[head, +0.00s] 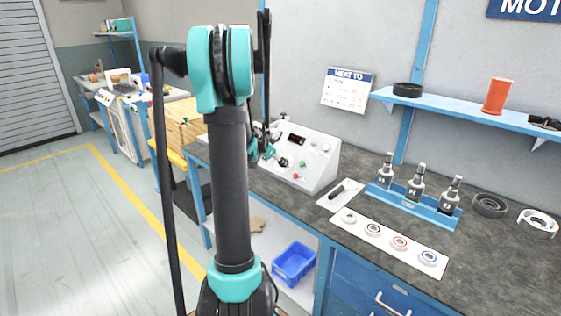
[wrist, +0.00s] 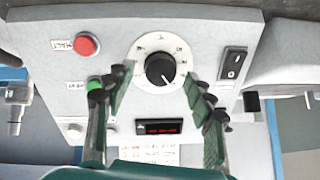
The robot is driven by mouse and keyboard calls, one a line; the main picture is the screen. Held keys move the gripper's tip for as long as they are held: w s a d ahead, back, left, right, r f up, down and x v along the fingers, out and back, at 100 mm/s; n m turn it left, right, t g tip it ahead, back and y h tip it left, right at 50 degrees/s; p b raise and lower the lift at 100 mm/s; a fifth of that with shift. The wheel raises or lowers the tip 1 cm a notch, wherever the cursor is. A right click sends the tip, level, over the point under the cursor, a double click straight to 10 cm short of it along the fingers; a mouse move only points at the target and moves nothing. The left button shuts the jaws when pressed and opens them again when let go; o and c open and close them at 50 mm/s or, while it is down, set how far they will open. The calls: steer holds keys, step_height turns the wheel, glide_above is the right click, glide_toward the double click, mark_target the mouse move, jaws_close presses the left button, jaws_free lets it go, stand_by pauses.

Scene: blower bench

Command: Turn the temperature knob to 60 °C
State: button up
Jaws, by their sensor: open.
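The temperature knob (wrist: 160,68) is a round black knob on a white dial ring, in the upper middle of the wrist view. A pale pointer mark on it points down and slightly right in that view. The dial numbers are too small to read. My gripper (wrist: 162,80) is open, one green finger on each side below the knob, with nothing between them. I cannot tell whether it touches the panel. The grey control box (head: 318,158) stands on the bench in the head view. My arm partly hides the box and my gripper there.
The wrist view shows a red button (wrist: 87,45), a green button (wrist: 96,88), a black rocker switch (wrist: 233,62) and a lit display (wrist: 159,127) around the knob. A blue nozzle rack (head: 414,205) and a white strip with several rings (head: 388,241) lie right of the box.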

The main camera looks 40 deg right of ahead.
steer(key=shift+d+f, duration=0.5)
steer(key=shift+d, duration=0.05)
steer(key=shift+c, duration=0.2)
steer(key=c, duration=1.1)
